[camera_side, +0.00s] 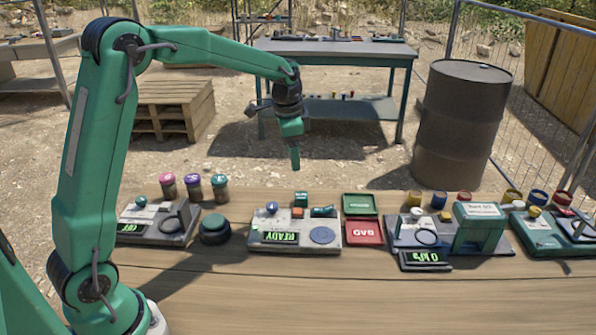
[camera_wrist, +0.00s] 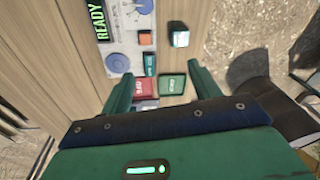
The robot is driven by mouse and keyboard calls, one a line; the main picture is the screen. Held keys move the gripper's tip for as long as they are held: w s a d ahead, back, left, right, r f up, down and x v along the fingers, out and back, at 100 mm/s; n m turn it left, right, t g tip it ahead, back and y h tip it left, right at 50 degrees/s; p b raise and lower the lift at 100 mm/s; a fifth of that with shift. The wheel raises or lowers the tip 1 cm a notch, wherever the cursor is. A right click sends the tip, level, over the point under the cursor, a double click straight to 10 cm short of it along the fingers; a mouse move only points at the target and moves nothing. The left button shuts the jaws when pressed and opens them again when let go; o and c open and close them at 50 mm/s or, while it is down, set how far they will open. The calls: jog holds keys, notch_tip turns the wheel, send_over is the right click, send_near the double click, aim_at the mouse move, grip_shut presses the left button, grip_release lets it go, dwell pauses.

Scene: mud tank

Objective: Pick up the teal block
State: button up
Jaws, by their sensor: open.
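The small teal block (camera_side: 301,198) stands on the wooden table just behind the panel that reads READY (camera_side: 275,238). In the wrist view the block (camera_wrist: 180,39) shows ahead of the fingers, with a bright top face, beside an orange block (camera_wrist: 144,37). My gripper (camera_side: 295,160) hangs in the air above the table, with its fingertips pointing down and well clear of the block. In the wrist view my gripper (camera_wrist: 162,80) has its two fingers wide apart, with nothing held between them.
Several capped jars (camera_side: 193,187) stand further left. The table front is clear.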

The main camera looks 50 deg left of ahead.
jog(key=m+g, duration=0.1)
jog(key=m, duration=0.1)
send_over(301, 195)
notch_tip(301, 195, down, 11)
jog(key=shift+w+a+r, duration=0.15)
jog(key=shift+f, duration=3.85)
jog(key=c, duration=1.1)
jog(key=shift+r, duration=0.15)
